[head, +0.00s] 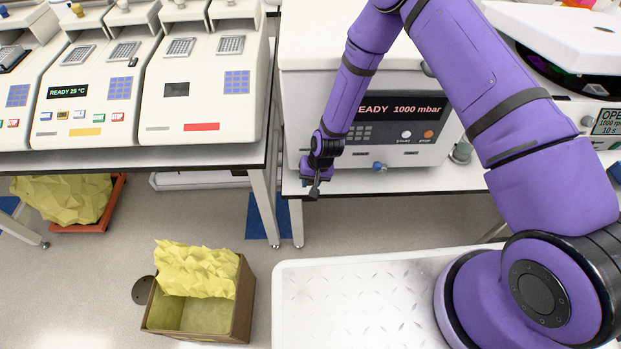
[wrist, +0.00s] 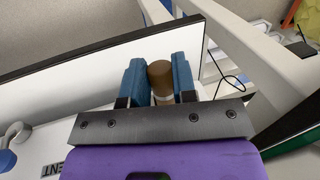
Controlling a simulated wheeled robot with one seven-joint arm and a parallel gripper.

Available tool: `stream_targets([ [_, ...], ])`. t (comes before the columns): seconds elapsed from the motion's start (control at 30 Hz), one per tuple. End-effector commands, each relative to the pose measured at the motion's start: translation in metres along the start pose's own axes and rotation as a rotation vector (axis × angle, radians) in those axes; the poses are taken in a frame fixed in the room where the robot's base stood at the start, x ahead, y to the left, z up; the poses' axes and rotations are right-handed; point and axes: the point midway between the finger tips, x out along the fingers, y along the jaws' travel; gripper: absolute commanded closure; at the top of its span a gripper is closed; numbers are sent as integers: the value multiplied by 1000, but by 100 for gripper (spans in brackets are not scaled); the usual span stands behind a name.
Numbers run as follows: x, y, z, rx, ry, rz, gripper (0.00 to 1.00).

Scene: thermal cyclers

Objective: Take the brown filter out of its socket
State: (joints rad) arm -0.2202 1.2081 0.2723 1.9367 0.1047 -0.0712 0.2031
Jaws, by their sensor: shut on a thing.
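The brown filter (wrist: 160,78) is a short brown cylinder with a paler lower band in the wrist view. It stands between the two blue fingers of my gripper (wrist: 161,84), which are shut on it. In the head view my gripper (head: 314,188) is at the lower left front corner of the white machine (head: 300,110), above the bench edge. The filter cannot be made out clearly there. Its socket is hidden in both views, so I cannot tell whether the filter is seated in it.
The machine's display (head: 400,108) reads 1000 mbar. A blue-tipped fitting (head: 379,167) sits on its lower front. White thermal cyclers (head: 200,80) stand on the left bench. A cardboard box (head: 243,300) with yellow lining is on the floor. Open floor lies below the bench edge.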

Motion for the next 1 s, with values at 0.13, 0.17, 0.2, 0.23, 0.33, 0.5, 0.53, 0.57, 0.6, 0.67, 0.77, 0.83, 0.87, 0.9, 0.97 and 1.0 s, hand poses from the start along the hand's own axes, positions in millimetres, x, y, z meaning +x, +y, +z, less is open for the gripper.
stream_targets([
  [0.13,0,0,5,0,-1,0,97],
  [0.17,0,0,6,0,-1,0,97],
  [0.2,0,0,8,0,-1,0,97],
  [0.23,0,-1,9,0,0,0,97],
  [0.33,0,-1,12,-1,0,0,97],
  [0.5,0,-1,18,-1,-1,0,97],
  [0.53,0,-1,19,-1,-1,0,97],
  [0.57,0,-1,20,-1,-1,0,97],
  [0.6,0,-1,21,-1,-1,0,97],
  [0.67,0,-1,23,-1,0,0,97],
  [0.77,0,-1,27,-1,0,0,97],
  [0.83,0,-1,29,-1,-1,0,97],
  [0.87,0,-1,30,-1,-1,0,97],
  [0.9,0,-1,32,-1,-1,0,97],
  [0.97,0,-1,34,0,-1,0,97],
  [1.0,0,-1,35,0,-1,0,97],
])
